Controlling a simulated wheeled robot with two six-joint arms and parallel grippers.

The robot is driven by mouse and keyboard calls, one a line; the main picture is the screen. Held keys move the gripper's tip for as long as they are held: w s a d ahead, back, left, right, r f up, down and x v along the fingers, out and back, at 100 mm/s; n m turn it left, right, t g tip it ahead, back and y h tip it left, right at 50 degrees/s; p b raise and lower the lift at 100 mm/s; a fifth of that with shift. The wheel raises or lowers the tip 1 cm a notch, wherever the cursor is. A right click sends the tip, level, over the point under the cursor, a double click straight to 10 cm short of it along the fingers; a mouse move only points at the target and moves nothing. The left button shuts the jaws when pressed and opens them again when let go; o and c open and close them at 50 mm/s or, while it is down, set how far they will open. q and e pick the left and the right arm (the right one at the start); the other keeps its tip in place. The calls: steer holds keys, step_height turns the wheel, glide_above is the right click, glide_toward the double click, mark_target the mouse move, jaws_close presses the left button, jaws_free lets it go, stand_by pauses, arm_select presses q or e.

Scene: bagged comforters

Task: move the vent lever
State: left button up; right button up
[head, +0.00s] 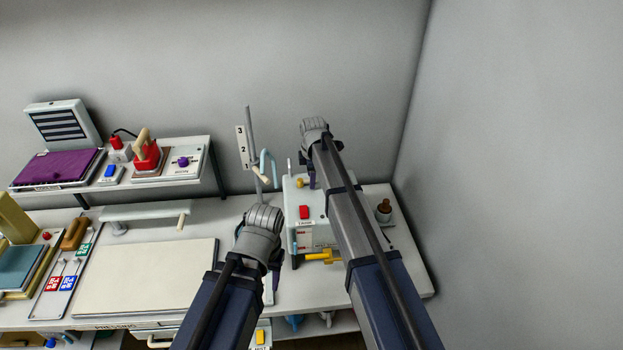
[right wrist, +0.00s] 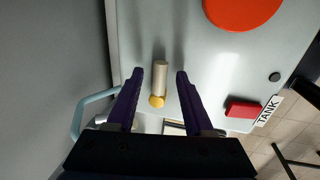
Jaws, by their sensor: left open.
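A pale tank box (head: 312,240) stands at the right end of the table.
A red block (right wrist: 241,108) and a large red disc (right wrist: 240,8) are on the tank top. A pale blue pipe (head: 268,163) rises beside a numbered post (head: 242,147). A cream pressing board (head: 145,277) lies left. Walls stand close behind and right.

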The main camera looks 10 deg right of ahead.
jaws_close()
steer(key=shift+s, duration=0.1)
stand_by(0.5)
steer(key=m, duration=0.2)
steer(key=shift+s+a+m+h, duration=0.15)
steer(key=shift+s+m+h, duration=0.15)
steer(key=shift+s+m, duration=0.1)
steer(key=m, duration=0.2)
steer(key=s+m, duration=0.1)
steer(key=shift+a+m+h, duration=0.3)
steer(key=m, duration=0.2)
steer(key=a+m, duration=0.1)
steer(key=m, duration=0.1)
steer(key=s+m+g, duration=0.1)
steer(key=m, duration=0.1)
steer(key=shift+a+h, duration=0.3)
steer(key=shift+h, duration=0.1)
steer(key=shift+s+m, duration=0.1)
steer(key=shift+m, duration=0.2)
